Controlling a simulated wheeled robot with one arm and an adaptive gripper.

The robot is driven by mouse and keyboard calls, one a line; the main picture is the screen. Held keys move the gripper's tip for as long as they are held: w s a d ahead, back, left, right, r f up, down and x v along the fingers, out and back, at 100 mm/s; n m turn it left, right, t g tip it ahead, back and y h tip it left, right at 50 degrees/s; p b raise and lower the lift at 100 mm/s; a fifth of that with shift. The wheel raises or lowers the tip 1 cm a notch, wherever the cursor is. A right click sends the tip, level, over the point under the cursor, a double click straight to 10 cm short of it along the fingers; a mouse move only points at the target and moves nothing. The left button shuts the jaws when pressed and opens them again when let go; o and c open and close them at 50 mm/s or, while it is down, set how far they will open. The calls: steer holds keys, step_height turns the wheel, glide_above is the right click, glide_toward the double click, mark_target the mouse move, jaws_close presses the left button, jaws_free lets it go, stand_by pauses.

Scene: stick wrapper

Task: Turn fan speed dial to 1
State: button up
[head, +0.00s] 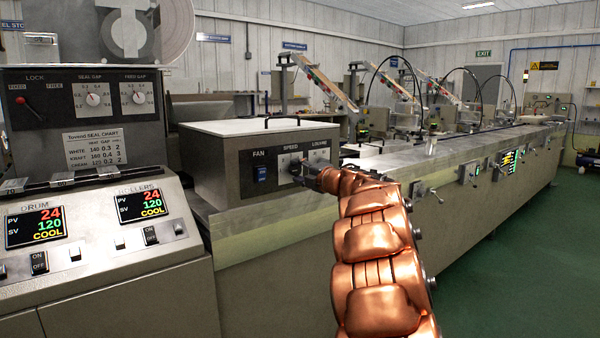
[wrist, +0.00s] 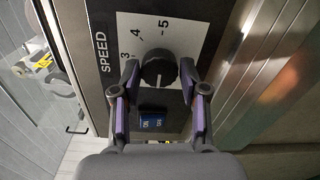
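The fan speed dial (wrist: 158,69) is a round black knob on a pale plate marked SPEED, with 3, 4 and 5 visible in the wrist view. Its pointer setting is too unclear to read. My gripper (wrist: 160,78) is open, its two purple-padded fingers on either side of the dial. I cannot tell whether the tips touch it. In the head view my gripper (head: 304,174) is at the front of the grey fan box (head: 225,168) and partly hides the dial.
A blue fan switch (wrist: 157,122) lies between my fingers' bases in the wrist view; it also shows in the head view (head: 262,174). The LOUVRE control plate (head: 319,155) is right of the dial. A control console (head: 100,240) stands at left. Green floor (head: 530,270) is clear at right.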

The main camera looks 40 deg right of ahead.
steer(key=shift+o, duration=1.4)
steer(key=shift+s, duration=0.1)
steer(key=s, duration=1.1)
steer(key=shift+s+a+r, duration=0.15)
steer(key=shift+s, duration=0.25)
